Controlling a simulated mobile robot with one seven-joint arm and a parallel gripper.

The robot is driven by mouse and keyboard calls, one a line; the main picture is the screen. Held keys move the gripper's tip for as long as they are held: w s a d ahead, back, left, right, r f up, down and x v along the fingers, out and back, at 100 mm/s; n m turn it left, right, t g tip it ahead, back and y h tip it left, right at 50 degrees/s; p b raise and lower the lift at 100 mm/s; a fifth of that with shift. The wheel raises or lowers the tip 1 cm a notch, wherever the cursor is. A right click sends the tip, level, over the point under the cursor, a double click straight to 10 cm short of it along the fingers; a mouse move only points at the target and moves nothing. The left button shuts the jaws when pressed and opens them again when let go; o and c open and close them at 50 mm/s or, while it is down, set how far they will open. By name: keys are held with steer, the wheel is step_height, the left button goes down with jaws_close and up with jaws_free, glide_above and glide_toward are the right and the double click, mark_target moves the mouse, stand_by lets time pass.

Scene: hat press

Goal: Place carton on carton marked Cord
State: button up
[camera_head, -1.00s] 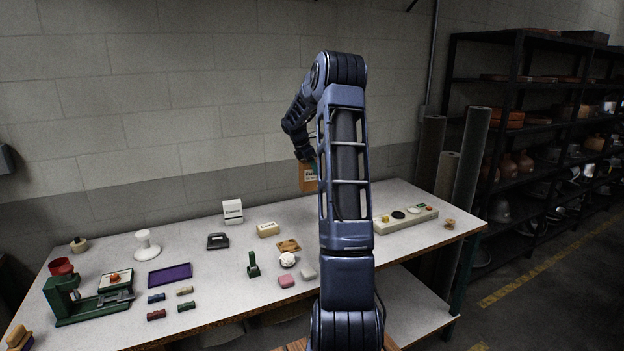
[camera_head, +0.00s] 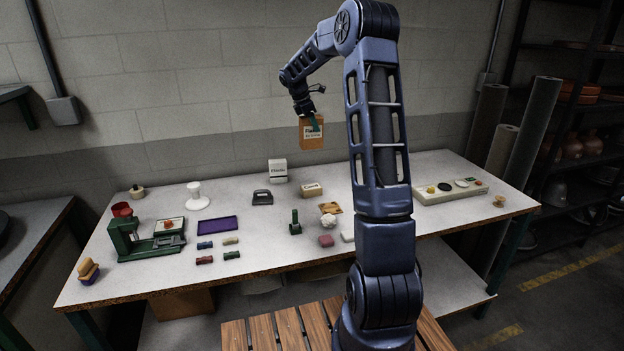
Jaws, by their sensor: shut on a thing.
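My gripper (camera_head: 313,121) is shut on a brown carton (camera_head: 311,138) with a pale printed label, too small to read for sure. It holds the carton upright in the air, in front of the wall and well above the bench. Below it on the bench lies a low tan carton (camera_head: 312,191) with a pale label; its word seems to start with C but is not clear. A white carton (camera_head: 278,171) with a dark word, seemingly "Elastic", stands to its left. The held carton touches neither.
The bench (camera_head: 330,257) also bears a black device (camera_head: 262,197), a purple tray (camera_head: 217,225), a green stamp (camera_head: 295,222), a white crumpled lump (camera_head: 328,221) and a green press (camera_head: 140,240). A long control strip (camera_head: 450,192) lies at the right. My arm hides part of the bench.

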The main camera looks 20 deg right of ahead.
step_height(320, 180, down, 19)
stand_by(0.6)
steer(key=o, duration=1.2)
steer(key=shift+f, duration=0.1)
